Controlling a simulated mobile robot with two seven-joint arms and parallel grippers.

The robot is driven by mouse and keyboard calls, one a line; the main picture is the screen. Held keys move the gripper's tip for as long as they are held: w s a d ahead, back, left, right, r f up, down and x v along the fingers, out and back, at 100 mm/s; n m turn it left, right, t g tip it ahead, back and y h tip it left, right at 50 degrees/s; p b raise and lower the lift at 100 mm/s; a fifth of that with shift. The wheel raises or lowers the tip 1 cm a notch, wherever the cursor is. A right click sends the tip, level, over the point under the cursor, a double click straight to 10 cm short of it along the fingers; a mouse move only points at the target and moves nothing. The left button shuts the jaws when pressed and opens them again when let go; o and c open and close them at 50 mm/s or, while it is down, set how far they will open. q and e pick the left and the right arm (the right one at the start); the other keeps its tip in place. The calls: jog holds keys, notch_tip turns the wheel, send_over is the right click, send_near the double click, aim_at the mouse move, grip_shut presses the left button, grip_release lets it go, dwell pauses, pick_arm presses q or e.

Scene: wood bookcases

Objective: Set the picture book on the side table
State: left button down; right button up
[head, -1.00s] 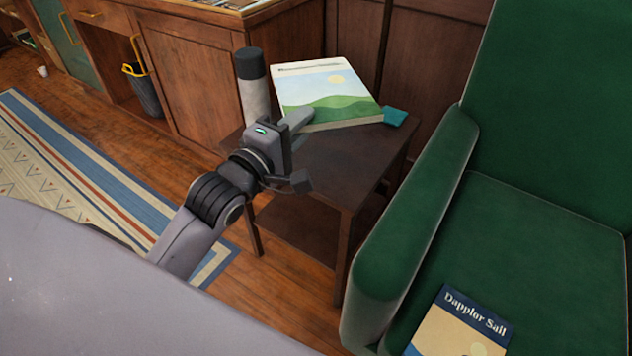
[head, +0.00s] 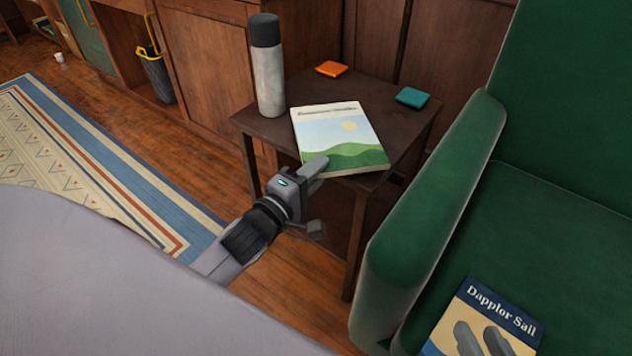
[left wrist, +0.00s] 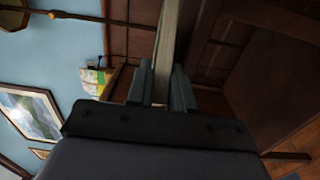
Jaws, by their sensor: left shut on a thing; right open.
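The picture book (head: 340,138), with a green hill and yellow sun on its cover, is over the side table (head: 408,152), cover up and nearly level. My left gripper (head: 313,194) is shut on its near edge; the left wrist view shows the book's edge (left wrist: 166,45) between the two fingers (left wrist: 160,88). I cannot tell whether the book touches the tabletop.
A grey bottle with a dark cap (head: 268,75) stands at the table's left, close to the book. The green armchair's arm (head: 430,200) rises right of the table.

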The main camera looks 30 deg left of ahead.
pick_arm(q)
jog(key=shift+f, duration=0.75)
jog(key=shift+f, duration=0.1)
jog(key=c, duration=1)
grip_release()
jog(key=shift+f, duration=0.1)
